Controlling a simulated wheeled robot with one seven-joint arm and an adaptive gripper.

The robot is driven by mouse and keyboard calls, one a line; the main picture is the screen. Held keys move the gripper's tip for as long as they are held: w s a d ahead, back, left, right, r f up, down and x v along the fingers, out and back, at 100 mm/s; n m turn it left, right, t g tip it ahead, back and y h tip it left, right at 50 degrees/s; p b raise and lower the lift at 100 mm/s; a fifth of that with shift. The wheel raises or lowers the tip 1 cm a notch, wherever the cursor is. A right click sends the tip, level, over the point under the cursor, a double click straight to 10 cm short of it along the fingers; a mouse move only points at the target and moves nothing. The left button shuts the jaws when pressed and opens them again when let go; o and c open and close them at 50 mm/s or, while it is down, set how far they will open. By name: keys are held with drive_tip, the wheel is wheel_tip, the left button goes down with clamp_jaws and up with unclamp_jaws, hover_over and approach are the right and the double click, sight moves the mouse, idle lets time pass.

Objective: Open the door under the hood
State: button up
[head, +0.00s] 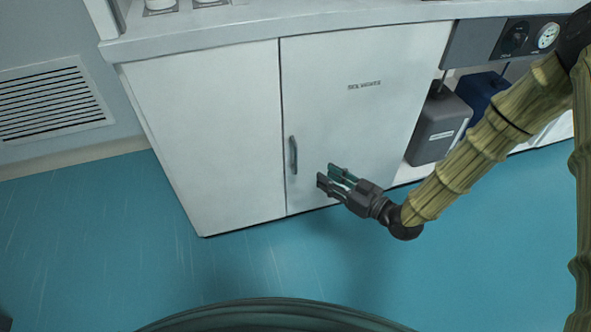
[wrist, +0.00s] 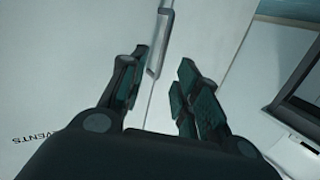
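The door (head: 355,105) is a pale cabinet front with small dark lettering, under the counter of the hood. It looks closed, with a thin seam along its left edge. Its grey vertical handle (head: 293,155) sits near that seam. My gripper (head: 331,178) is in front of the door, right of the handle and a little lower, with its fingers apart and nothing between them. In the wrist view the handle (wrist: 160,42) shows beyond the fingertips, near the gap between the fingers (wrist: 161,77). The gripper does not appear to touch the handle.
A plain pale panel (head: 205,135) is left of the door. A grey canister (head: 437,125) and a blue one (head: 481,92) stand to the right, below a gauge panel (head: 530,37). A wall vent (head: 52,100) is at left. The blue floor (head: 110,240) in front is clear.

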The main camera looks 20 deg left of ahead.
drive_tip(key=shift+a+n+y+b, duration=0.6)
drive_tip(key=shift+a+n+b, duration=0.15)
drive_tip(key=shift+a, duration=0.1)
drive_tip(key=b, duration=0.3)
hover_over(296, 171)
drive_tip(key=shift+w+a+r, duration=0.1)
drive_tip(key=shift+w+r, duration=0.2)
drive_tip(key=shift+c, duration=0.2)
clamp_jaws()
